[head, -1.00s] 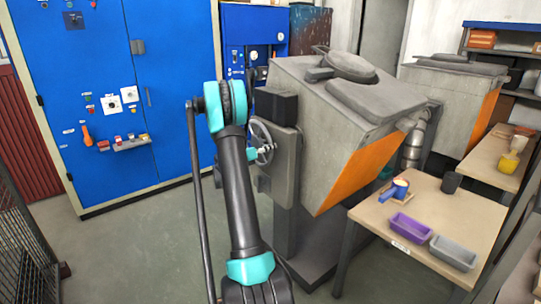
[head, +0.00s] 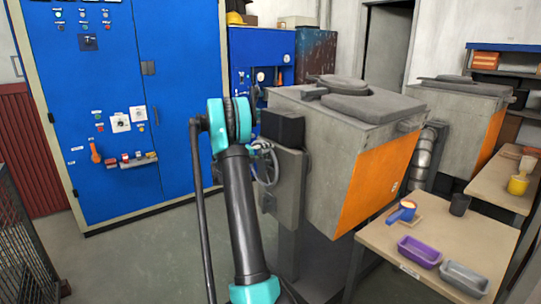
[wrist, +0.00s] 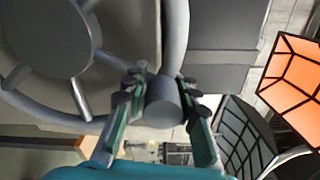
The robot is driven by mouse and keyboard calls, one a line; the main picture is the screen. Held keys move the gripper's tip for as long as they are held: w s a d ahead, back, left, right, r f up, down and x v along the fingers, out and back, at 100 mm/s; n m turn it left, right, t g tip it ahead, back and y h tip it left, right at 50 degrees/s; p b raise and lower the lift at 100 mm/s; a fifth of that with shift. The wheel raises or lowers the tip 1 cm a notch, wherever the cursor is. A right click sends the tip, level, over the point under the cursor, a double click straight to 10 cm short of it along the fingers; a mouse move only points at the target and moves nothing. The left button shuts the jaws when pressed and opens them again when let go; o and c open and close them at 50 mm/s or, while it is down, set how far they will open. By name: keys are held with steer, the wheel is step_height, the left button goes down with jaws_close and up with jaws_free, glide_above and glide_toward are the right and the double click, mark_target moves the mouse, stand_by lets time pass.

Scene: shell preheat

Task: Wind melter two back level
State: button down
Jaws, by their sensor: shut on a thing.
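The nearer melter (head: 345,120), a grey box with an orange panel (head: 375,183) and a lidded top, stands at the centre of the head view. In the wrist view, the handwheel's spoked rim (wrist: 174,35) fills the upper left. My gripper (wrist: 165,92) is shut on the wheel's grey handle knob (wrist: 163,106), with one finger on each side.
A second melter (head: 455,115) stands behind on the right. A worktable (head: 400,240) at the right front holds a purple tray (head: 419,252), a grey tray (head: 465,278) and cups. A blue cabinet (head: 170,90) is at left, with clear floor before it.

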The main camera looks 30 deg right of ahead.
steer(key=shift+w+d+r+n, duration=0.1)
steer(key=shift+w+r+n, duration=0.25)
steer(key=shift+r+n, duration=0.15)
steer(key=c, duration=1.3)
jaws_free()
steer(key=shift+o, duration=0.4)
steer(key=shift+f, duration=0.1)
steer(key=a, duration=1.2)
steer(key=shift+s, duration=0.45)
steer(key=shift+c, duration=0.4)
